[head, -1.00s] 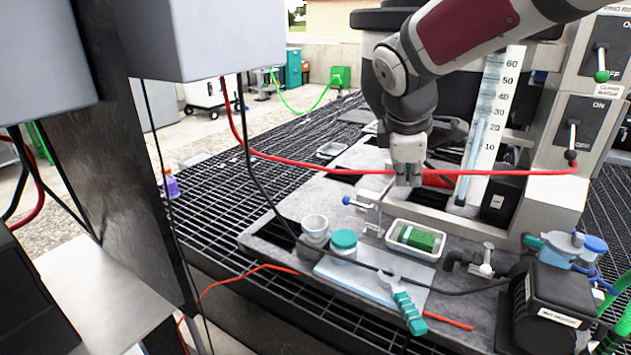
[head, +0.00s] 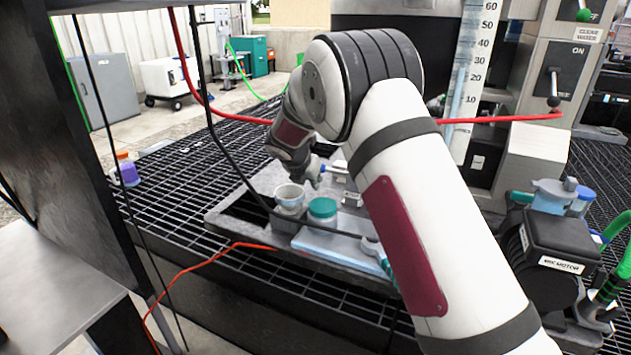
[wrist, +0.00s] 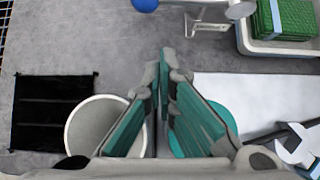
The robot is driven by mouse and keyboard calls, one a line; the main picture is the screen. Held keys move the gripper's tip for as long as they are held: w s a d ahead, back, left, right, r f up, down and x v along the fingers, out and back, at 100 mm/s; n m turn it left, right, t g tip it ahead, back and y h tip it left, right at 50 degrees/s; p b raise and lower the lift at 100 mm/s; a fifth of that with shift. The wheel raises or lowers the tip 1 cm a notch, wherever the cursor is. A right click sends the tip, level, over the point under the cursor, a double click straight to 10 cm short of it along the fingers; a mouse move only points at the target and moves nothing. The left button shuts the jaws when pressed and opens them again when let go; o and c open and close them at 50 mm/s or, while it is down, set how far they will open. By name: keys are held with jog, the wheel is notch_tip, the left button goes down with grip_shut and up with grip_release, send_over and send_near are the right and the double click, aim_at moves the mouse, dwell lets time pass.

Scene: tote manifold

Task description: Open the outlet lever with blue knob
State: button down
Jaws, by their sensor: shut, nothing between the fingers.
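The blue knob (wrist: 145,4) is cut by the top edge of the wrist view. It sits on the left end of a metal outlet lever (wrist: 215,10) mounted on a small bracket. My gripper (wrist: 168,60) has its teal-padded fingers together at the tips, with nothing between them. The tips are below and slightly right of the knob in the wrist view, apart from it. In the head view my gripper (head: 316,178) is above the grey slab, close behind the white cup; my arm hides much of the lever area.
A white cup (wrist: 90,125) and a teal-lidded jar (wrist: 222,115) stand by my fingers. A white tray (wrist: 248,42) holds a green sponge (wrist: 285,18). A dark opening (wrist: 50,110) lies left. A red hose (head: 500,119) and black cables cross the head view.

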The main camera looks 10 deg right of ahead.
aim_at(336, 172)
jog(key=b+x, duration=0.2)
jog(key=x, duration=0.6)
jog(key=shift+w, duration=0.1)
jog(key=shift+w+d+r+b, duration=0.15)
jog(key=shift+r+b, duration=0.15)
jog(key=shift+r, duration=1.7)
